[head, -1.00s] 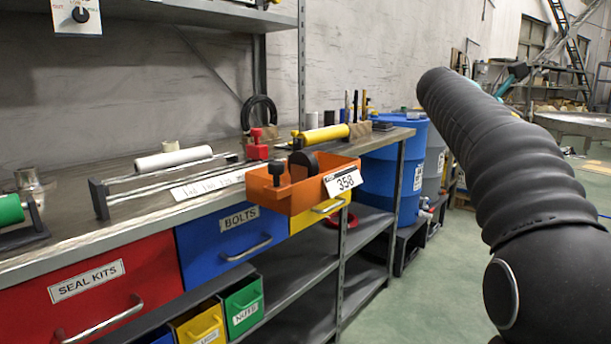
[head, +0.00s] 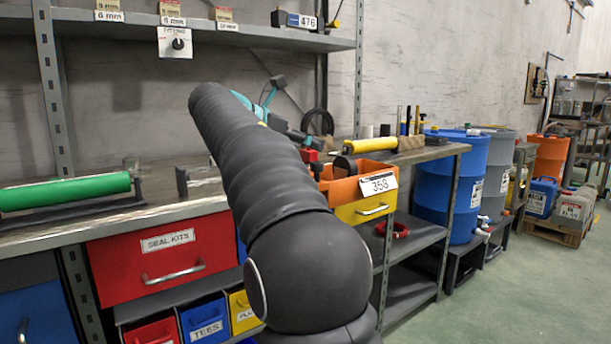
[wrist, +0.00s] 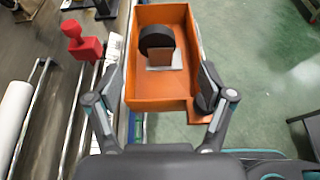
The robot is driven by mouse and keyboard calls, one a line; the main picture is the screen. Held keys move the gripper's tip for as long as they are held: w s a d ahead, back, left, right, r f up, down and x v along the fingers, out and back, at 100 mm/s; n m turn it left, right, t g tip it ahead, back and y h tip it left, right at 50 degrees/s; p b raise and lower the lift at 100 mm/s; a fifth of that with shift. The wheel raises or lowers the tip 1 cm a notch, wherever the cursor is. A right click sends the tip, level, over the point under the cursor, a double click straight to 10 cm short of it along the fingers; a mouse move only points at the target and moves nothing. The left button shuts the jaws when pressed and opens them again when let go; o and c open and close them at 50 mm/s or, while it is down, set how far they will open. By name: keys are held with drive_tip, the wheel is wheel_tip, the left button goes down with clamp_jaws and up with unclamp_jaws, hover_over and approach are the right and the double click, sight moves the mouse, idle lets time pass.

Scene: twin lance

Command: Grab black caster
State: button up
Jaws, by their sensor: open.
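The black caster (wrist: 157,38) has a black wheel and a pale plate below it. It sits in the far half of an orange bin (wrist: 157,92) in the wrist view. In the head view, the top of its dark wheel (head: 346,164) shows above the bin rim. My gripper (wrist: 158,76) is open and empty, its fingers spread on the left and right over the near half of the bin. The caster lies beyond the fingertips in the picture, apart from them. In the head view my arm hides most of the gripper.
A dark knob-like item (wrist: 205,98) is beside my right finger, at the bin's right side. A red block-like item (wrist: 82,46), metal rods and a white roller (wrist: 12,112) lie left of the bin.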

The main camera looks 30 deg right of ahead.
sight(339, 158)
drive_tip(key=shift+o, duration=0.6)
drive_tip(key=shift+w+d+f, duration=0.1)
drive_tip(key=shift+w+f, duration=0.05)
drive_tip(key=shift+f, duration=0.05)
drive_tip(key=b+x, duration=0.1)
drive_tip(key=x, duration=0.5)
drive_tip(key=b+x, duration=0.1)
drive_tip(key=x, duration=0.6)
drive_tip(key=shift+w+f+b, duration=0.1)
drive_tip(key=shift+w+b, duration=0.1)
drive_tip(key=shift+b, duration=0.1)
drive_tip(key=shift+c, duration=0.3)
